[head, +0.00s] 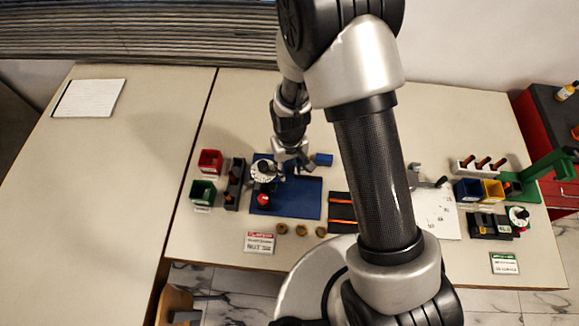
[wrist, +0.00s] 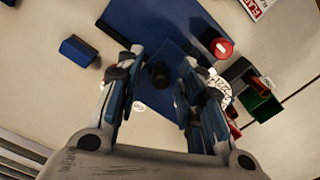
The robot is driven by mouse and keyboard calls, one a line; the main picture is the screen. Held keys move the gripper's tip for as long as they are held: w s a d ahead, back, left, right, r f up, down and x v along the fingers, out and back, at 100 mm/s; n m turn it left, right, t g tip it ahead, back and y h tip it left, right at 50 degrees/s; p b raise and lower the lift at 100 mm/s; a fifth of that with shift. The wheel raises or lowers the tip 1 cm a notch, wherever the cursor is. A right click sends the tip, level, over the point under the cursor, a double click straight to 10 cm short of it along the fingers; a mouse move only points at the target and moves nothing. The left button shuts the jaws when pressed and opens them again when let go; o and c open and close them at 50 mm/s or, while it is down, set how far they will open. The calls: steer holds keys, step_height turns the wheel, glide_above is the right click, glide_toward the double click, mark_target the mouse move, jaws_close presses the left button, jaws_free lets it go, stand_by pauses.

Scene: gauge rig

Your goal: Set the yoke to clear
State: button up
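A blue rig plate (head: 303,205) lies on the table and bears a dial with a white marked face (head: 264,170) and a red round knob (head: 263,199). My gripper (head: 288,168) is over the plate's back part, right of the dial. In the wrist view my gripper (wrist: 162,65) is open, its two fingers apart. A dark round part (wrist: 158,75) shows between the fingers; I cannot tell whether they touch it. The dial (wrist: 221,91) is partly hidden behind the right finger, and the red knob (wrist: 222,47) is clear beyond. I cannot tell for certain which part is the yoke.
A blue block (head: 323,159) lies behind the plate. A red bin (head: 210,160), a green bin (head: 202,192) and a dark holder (head: 235,184) stand to its left. Several brass pieces and a label card (head: 259,243) lie in front. My arm hides the table's middle.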

steer(key=shift+f, duration=0.2)
jaws_close()
stand_by(0.4)
stand_by(0.3)
